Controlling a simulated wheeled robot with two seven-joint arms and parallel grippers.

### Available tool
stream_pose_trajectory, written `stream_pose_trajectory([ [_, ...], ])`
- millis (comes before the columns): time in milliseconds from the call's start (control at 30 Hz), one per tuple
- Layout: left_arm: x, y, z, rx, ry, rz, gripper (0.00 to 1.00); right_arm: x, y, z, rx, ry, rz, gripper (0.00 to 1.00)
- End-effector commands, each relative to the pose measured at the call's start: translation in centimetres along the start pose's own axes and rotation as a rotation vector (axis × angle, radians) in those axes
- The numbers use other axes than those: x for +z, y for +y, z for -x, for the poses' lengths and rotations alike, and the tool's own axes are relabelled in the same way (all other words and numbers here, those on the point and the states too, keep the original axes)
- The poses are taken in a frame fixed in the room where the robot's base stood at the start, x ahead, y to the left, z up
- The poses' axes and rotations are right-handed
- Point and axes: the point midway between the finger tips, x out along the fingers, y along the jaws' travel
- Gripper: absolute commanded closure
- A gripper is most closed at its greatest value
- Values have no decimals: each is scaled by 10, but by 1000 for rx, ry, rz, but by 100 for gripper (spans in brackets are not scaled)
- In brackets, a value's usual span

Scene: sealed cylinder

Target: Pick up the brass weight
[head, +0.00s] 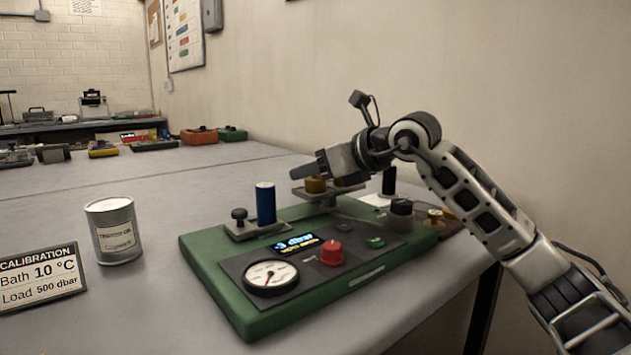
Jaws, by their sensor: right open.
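A short brass weight (316,185) sits on a small raised metal plate over the green instrument case (210,268). My right gripper (308,173) reaches in from the right, just above and beside this weight. It is open, and its fingers point left. Whether a finger touches the weight I cannot tell. A second brass-coloured piece (346,181), partly hidden, shows under the gripper. Another brass-coloured piece (436,214) lies low at the case's right side. My left gripper is out of view.
A blue cylinder (266,203) stands upright on the case, behind the dial gauge (271,277) and red knob (331,253). A black cylinder (389,181) stands behind. A grey can (114,232) and calibration sign (40,278) stand left. The table between can and case is clear.

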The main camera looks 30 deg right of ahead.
Motion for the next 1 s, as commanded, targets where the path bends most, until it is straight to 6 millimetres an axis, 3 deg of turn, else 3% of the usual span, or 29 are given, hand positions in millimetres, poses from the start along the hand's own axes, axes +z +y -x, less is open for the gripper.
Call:
stream_pose_trajectory([
  [67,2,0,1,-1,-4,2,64,0,0,0,0,0,0,52],
  [100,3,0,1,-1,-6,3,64,0,0,0,0,0,0,57],
  [267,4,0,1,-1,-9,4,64,0,0,0,0,0,0,100],
  [667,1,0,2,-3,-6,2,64,7,0,4,0,-6,0,100],
  [867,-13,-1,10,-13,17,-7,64,35,0,15,2,-10,0,100],
  [1000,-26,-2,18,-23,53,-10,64,54,17,43,1,-10,6,100],
])
